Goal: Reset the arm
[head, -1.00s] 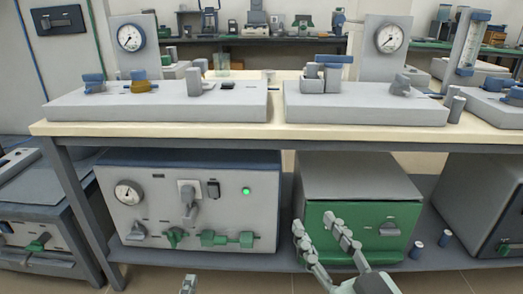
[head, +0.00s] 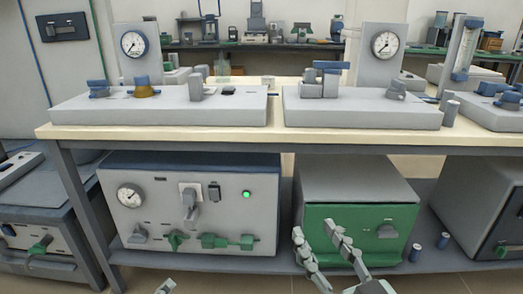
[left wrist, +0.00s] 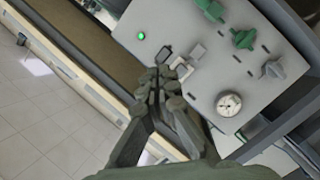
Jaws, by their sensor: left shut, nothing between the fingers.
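My left gripper (head: 166,287) shows only as a tip at the bottom edge of the head view, low in front of the grey furnace (head: 130,225). In the left wrist view my left gripper (left wrist: 160,76) has its fingers together with nothing between them, and the grey furnace panel (left wrist: 205,80) lies behind and to the right. My right gripper (head: 316,232) is open and empty in the head view, its two fingers apart in front of the green furnace door (head: 375,222).
A workbench (head: 270,137) runs across, bearing grey units with gauges (head: 134,44). The grey furnace has a lit green lamp (head: 247,194), also in the left wrist view (left wrist: 141,36). Small blue-topped cylinders (head: 415,252) stand right of the green door. Floor (left wrist: 50,105) is clear at left.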

